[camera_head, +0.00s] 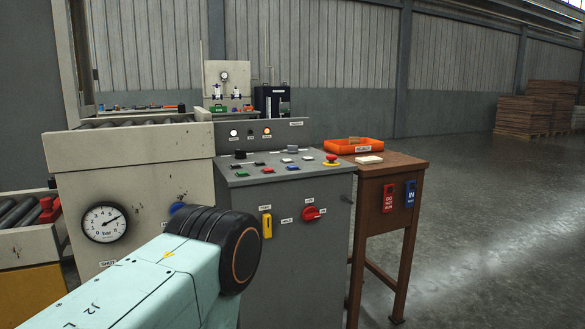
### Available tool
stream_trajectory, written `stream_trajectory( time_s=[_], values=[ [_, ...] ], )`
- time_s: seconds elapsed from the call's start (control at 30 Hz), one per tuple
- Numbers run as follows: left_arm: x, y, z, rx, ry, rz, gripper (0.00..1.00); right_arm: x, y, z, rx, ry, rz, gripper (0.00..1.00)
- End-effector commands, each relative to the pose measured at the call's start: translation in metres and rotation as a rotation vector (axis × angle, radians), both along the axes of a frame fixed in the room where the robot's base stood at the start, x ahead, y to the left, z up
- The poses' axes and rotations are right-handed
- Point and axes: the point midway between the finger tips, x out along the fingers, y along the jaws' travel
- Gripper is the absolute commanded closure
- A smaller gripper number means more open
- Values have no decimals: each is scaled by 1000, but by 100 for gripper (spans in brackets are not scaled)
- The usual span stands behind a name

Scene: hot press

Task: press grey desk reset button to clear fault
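The grey control desk (290,185) stands in the middle, its sloped top carrying several small buttons and a black knob (240,154). A pale grey button (307,158) sits near the right of the top, left of a red mushroom button (331,158) on a yellow base. A whitish-grey button (292,148) sits behind it. The labels are too small to read, so I cannot tell which one is the reset. Neither gripper is in view. A mint-green link of my own arm with a black joint covers the desk's lower left front.
The desk's upright panel has a white lamp (233,132) and an orange lamp (267,130) lit. A wooden table (405,165) with an orange tray (368,146) stands right of the desk. A press with a gauge (104,222) stands left.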

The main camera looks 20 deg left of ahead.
Motion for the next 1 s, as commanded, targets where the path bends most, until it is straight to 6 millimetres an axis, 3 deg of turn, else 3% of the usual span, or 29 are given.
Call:
stream_trajectory(
  time_s=[1.0],
  values=[
    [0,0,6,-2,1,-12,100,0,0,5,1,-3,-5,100]
  ],
)
